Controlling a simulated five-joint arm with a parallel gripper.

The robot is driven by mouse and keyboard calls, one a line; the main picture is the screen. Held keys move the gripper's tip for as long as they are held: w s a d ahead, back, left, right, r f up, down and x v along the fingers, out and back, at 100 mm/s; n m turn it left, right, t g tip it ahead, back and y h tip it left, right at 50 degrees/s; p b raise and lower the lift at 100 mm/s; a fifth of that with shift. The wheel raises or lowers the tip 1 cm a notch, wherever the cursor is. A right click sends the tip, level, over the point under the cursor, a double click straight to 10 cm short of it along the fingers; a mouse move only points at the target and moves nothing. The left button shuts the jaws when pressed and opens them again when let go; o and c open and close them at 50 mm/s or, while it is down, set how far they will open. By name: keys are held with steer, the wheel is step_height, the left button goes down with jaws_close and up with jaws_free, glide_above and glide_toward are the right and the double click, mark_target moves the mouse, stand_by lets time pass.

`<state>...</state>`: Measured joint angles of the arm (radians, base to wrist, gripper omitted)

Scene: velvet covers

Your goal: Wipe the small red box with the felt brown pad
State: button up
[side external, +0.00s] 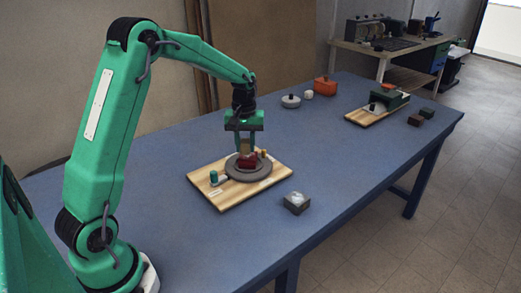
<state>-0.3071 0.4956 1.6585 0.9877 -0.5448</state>
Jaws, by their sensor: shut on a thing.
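A small red box (246,164) rests on a round grey disc (262,174) on a wooden board (231,203) in the middle of the table. My green gripper (246,150) points straight down over the red box. It is shut on a brown pad (245,147), which shows between its fingers just above the box. I cannot tell whether the pad touches the box's top. The fingers partly hide the pad and the back of the box.
A small teal-topped bottle (214,178) stands on the board's left. A dark box with a pale top (296,202) sits in front. Lidded pots (291,101) are behind, and a second board (361,118) with items lies at right. The blue table's (350,170) right-middle is clear.

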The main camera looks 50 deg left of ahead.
mark_target(244, 153)
step_height(244, 153, down, 3)
steer(key=shift+r, duration=0.1)
steer(key=shift+w+a+f, duration=0.3)
steer(key=shift+w+a, duration=0.15)
steer(key=shift+c, duration=0.3)
steer(key=shift+w+a, duration=1.8)
steer(key=shift+s+d, duration=2.3)
steer(key=shift+a, duration=0.3)
steer(key=shift+w+a, duration=2)
steer(key=shift+w, duration=0.15)
steer(key=shift+s+d, duration=2.2)
steer(key=shift+s, duration=0.05)
steer(key=shift+r, duration=4.1)
